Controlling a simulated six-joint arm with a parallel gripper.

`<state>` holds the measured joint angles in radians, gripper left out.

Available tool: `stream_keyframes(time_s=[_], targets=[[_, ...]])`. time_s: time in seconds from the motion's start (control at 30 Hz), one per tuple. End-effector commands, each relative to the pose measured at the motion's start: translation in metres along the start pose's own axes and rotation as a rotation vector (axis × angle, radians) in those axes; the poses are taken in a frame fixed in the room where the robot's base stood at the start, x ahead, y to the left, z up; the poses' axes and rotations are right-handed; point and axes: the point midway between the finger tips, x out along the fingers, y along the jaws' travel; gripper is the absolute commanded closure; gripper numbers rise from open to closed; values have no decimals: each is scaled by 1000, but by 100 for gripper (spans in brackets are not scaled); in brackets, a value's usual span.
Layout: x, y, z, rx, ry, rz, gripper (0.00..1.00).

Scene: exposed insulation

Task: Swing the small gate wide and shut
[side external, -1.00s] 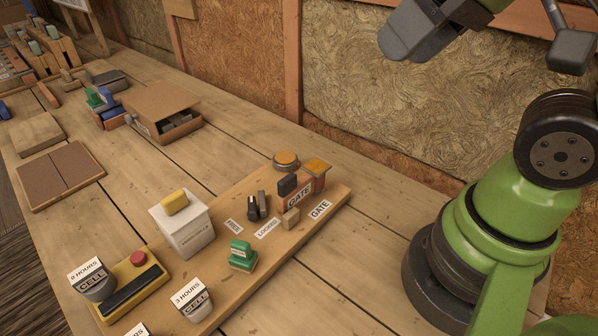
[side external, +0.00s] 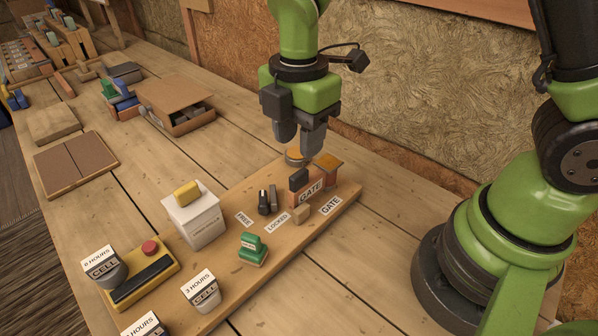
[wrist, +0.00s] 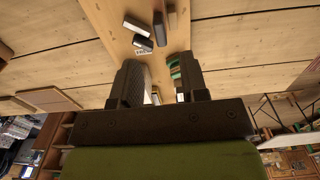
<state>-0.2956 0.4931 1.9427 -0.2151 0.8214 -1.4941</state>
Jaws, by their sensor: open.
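The small gate (side external: 311,190) is a reddish-brown panel labelled GATE, with a dark block at its left end and an orange-topped post (side external: 328,166) at its right. It stands on the wooden board (side external: 228,285) near its far right end. A small wooden block (side external: 301,213) sits in front of it. My gripper (side external: 299,152) points down above and behind the gate, close to the round orange-topped piece (side external: 296,157), which it partly hides. In the wrist view my gripper (wrist: 158,85) has its fingers apart with nothing clearly held between them.
Two dark upright pieces (side external: 268,200) stand left of the gate by the FREE and LOCKED labels. Bare table lies right of the board.

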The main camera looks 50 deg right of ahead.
Motion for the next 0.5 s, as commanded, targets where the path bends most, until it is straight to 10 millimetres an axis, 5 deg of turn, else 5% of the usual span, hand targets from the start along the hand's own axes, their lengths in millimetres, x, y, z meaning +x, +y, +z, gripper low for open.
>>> stream_keyframes(time_s=[0.3,0.5], targets=[[58,-1,0,4,1,-6,60],[74,-1,0,5,2,-2,60]])
